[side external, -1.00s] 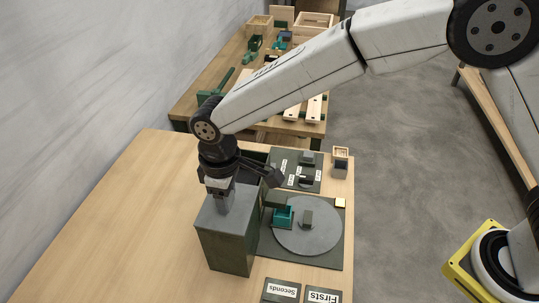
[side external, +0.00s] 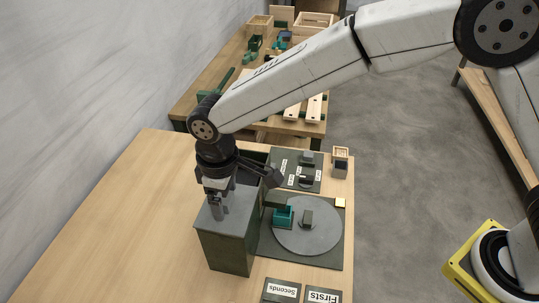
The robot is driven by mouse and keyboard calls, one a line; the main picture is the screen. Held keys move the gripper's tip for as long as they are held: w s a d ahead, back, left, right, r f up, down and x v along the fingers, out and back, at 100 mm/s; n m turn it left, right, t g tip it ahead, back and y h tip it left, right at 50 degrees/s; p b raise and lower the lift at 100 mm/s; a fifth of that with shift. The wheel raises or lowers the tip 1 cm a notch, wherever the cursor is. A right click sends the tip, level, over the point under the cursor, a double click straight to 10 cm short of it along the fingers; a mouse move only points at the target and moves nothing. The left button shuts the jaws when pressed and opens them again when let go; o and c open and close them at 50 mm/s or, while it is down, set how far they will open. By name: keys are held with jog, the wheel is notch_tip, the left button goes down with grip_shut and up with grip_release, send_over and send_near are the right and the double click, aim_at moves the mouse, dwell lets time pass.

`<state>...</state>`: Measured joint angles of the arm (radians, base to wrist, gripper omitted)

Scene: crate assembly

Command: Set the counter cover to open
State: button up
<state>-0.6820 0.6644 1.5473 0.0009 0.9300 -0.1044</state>
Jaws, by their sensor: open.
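The counter is most likely the dark green box (side external: 228,245) with a grey top (side external: 236,221), standing on the near table; I cannot tell for sure which part is the cover. An opening with dark inner walls (side external: 254,157) shows behind my gripper. My gripper (side external: 216,213) points down over the left part of the grey top. It is open, and I see nothing between its fingers. Whether the fingertips touch the top or a handle there cannot be told at this size.
A grey round plate (side external: 325,236) with a teal block (side external: 284,217) and a dark block lies right of the box. Labelled plates "Seconds" (side external: 282,290) and "Firsts" (side external: 322,296) are at the front. The table's left side is clear.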

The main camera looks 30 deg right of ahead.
aim_at(225, 200)
jog(key=shift+r, duration=3.6)
jog(key=shift+d, duration=0.1)
jog(key=s+d+f+m+t, duration=0.1)
jog(key=s+d+f+m, duration=0.15)
jog(key=d, duration=0.95)
jog(key=s+d+f+m+t, duration=0.15)
jog(key=d+m, duration=0.25)
jog(key=d, duration=0.9)
jog(key=s+d+f+m, duration=0.2)
jog(key=s+d+f, duration=0.1)
jog(key=s+d, duration=0.4)
jog(key=shift+s, duration=0.25)
